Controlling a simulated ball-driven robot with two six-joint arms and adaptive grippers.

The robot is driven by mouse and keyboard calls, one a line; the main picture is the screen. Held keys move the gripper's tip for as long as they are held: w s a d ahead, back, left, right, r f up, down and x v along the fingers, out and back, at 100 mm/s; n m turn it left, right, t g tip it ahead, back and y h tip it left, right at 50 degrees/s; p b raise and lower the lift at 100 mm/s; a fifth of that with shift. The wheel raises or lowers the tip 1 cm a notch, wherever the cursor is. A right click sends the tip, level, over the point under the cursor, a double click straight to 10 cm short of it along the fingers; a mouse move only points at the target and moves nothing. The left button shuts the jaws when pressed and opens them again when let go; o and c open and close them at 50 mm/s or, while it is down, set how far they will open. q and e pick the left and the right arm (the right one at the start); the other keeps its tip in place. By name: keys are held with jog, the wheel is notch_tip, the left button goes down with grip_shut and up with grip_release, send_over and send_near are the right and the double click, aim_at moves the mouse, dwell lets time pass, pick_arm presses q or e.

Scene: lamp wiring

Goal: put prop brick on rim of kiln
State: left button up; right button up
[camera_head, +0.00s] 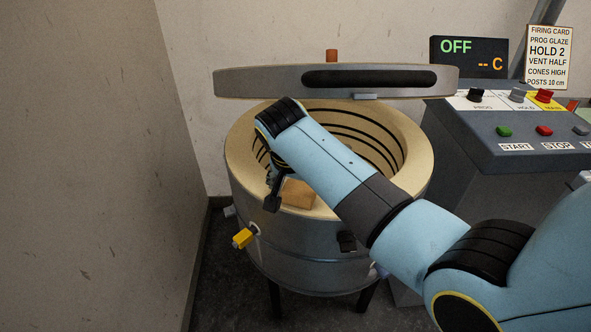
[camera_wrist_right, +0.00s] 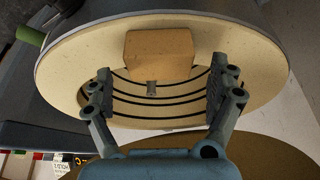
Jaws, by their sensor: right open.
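The prop brick (camera_head: 298,193) is a tan block sitting on the front rim of the kiln (camera_head: 300,235), a round grey metal drum with a cream rim and a coiled inner wall. In the right wrist view the brick (camera_wrist_right: 158,54) lies on the cream rim (camera_wrist_right: 250,50), its near edge at the opening. My right gripper (camera_head: 271,190) is over the front rim, just left of the brick. In the right wrist view its fingers (camera_wrist_right: 160,90) are spread apart with nothing between them, and the brick is beyond the fingertips. My left gripper is not in view.
The kiln lid (camera_head: 240,82) is raised behind the opening. A yellow peg (camera_head: 243,238) sticks out of the kiln's front left. A control panel (camera_head: 480,120) with buttons and a display reading OFF stands at right. A wall (camera_head: 90,160) is close on the left.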

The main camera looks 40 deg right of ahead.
jog(key=v, duration=1)
jog(key=shift+a, duration=0.1)
